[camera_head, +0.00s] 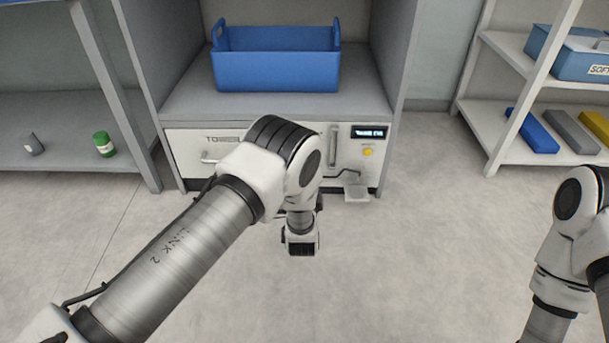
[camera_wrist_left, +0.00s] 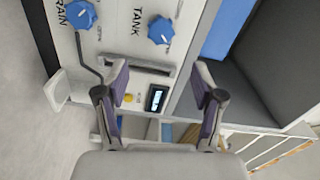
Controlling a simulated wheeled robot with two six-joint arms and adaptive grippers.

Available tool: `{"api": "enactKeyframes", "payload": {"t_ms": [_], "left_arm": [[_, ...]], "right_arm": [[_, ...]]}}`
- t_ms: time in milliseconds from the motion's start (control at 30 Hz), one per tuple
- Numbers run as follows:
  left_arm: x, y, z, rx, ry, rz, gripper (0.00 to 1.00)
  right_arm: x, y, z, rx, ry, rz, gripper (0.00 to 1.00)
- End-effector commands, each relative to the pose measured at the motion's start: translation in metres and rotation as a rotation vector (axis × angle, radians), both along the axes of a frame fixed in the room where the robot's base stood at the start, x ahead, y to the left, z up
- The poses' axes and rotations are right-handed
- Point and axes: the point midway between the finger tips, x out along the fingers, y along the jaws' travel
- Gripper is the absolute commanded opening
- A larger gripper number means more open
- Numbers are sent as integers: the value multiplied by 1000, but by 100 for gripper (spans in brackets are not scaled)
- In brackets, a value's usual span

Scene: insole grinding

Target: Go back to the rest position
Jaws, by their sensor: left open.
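My left gripper (camera_wrist_left: 161,78) is open and empty in the left wrist view, its two purple-grey fingers spread apart. Beyond them is the front of a white machine (camera_wrist_left: 112,35) with blue knobs (camera_wrist_left: 160,31) and a small display (camera_wrist_left: 156,98). In the head view my left arm reaches in from the lower left, and its wrist (camera_head: 301,237) hangs in front of the machine panel (camera_head: 268,150). The left fingers cannot be made out there. My right arm shows at the right edge, but its gripper is out of view.
A blue open bin (camera_head: 275,72) stands on the bench above the machine. A small metal tray (camera_head: 356,192) juts from its front. A right shelf (camera_head: 485,125) holds coloured blocks. The floor (camera_head: 430,240) between the arms looks clear.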

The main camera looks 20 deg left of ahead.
Motion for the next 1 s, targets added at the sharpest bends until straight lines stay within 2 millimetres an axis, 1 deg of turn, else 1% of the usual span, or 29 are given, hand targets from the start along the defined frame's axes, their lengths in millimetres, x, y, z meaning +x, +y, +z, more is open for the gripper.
{"api": "enactKeyframes", "payload": {"t_ms": [400,467,567,600,667,700,733,767,800,867,900,967,1000], "left_arm": [[-1,0,0,0,0,1,68],[-1,0,3,-1,0,1,68],[0,6,24,-2,-4,12,68],[1,14,38,-4,-4,26,68],[-9,34,53,0,31,53,68],[-24,49,59,6,86,63,68],[-39,60,60,1,149,63,68],[-58,70,57,-31,225,65,68],[-88,80,47,-107,332,67,68],[-135,87,31,-248,477,86,68],[-167,89,22,-349,570,111,68],[-216,88,12,-501,695,166,68],[-247,85,7,-595,771,212,68]], "right_arm": [[0,0,0,0,0,0,0],[0,0,3,0,0,0,0],[-1,0,22,0,1,0,0],[-1,0,34,0,2,1,0],[-1,0,58,0,3,1,0],[-2,0,76,0,5,1,0],[-3,0,90,0,7,2,0],[-4,0,104,0,9,3,0],[-5,1,118,1,13,3,0],[-7,1,132,2,17,4,0],[-8,1,140,3,20,4,0],[-10,1,147,4,25,3,0],[-11,2,151,4,27,3,0]]}}
